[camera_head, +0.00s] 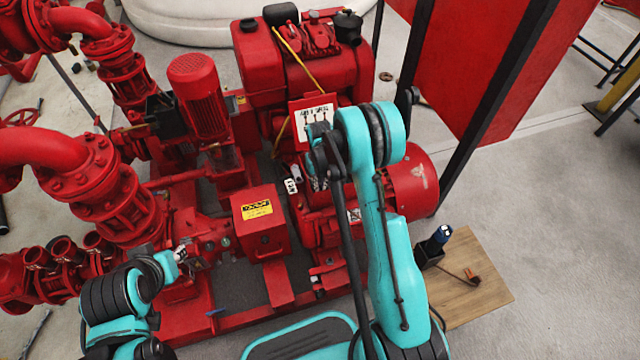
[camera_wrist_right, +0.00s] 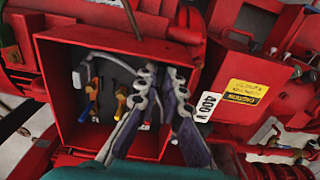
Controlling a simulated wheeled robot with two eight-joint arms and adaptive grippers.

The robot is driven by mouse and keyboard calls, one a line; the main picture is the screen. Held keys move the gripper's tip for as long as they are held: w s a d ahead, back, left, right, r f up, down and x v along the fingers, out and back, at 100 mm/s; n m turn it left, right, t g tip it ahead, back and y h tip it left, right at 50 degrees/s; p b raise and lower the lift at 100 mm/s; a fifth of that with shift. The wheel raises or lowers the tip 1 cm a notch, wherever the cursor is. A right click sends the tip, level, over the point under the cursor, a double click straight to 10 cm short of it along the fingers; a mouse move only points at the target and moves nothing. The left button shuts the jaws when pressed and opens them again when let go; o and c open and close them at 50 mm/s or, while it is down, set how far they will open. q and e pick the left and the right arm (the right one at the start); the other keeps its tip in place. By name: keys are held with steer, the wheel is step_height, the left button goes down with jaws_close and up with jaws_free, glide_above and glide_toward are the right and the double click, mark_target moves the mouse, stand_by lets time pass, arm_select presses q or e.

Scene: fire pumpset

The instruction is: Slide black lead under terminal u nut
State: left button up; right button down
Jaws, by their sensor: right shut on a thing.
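In the right wrist view, the open red terminal box (camera_wrist_right: 62,120) fills the left and middle. In the head view, my right gripper (camera_head: 318,172) covers the box. My left gripper (camera_head: 181,254) is at lower left, its jaws too small to read.
An upright lid with a wiring diagram (camera_head: 314,117) stands behind my right gripper. A red cabinet with a yellow caution label (camera_head: 257,209) is left of it, the red motor (camera_head: 405,190) to the right. A wooden board (camera_head: 470,290) lies on the floor at right.

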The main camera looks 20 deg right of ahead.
steer(key=shift+w+d, duration=0.1)
steer(key=shift+w, duration=1.2)
steer(key=c, duration=1.3)
jaws_free()
steer(key=shift+o, duration=0.2)
step_height(320, 180, up, 9)
steer(key=p, duration=0.5)
